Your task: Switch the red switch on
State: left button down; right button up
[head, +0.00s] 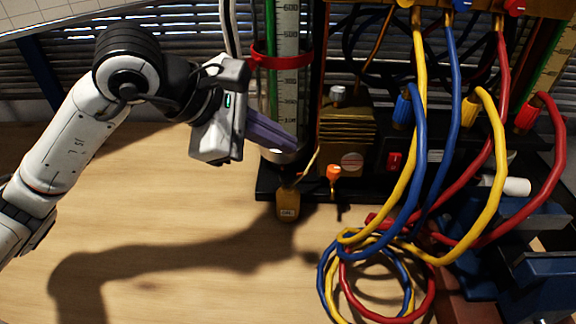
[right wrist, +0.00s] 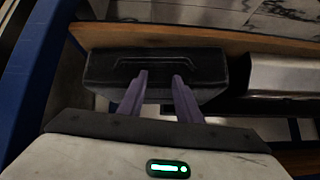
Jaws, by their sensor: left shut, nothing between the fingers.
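The red switch (head: 394,161) is a small red rocker on the dark front of the rig, right of the brass finned block. My left gripper (head: 291,143) reaches in from the left in the head view. Its purple fingers are together and empty, pointing right at the foot of the graduated tube. It is left of the switch and apart from it, with the brass block's front between them. My right gripper (right wrist: 158,84) shows only in the right wrist view. Its purple fingers are apart with nothing between them.
A graduated tube (head: 288,75) with a red ring stands behind my left fingers. Yellow, blue and red cables hang right of the switch. A black case (right wrist: 155,68) lies beyond my right fingers.

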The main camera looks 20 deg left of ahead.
aim_at(394, 161)
jog(key=k, duration=1)
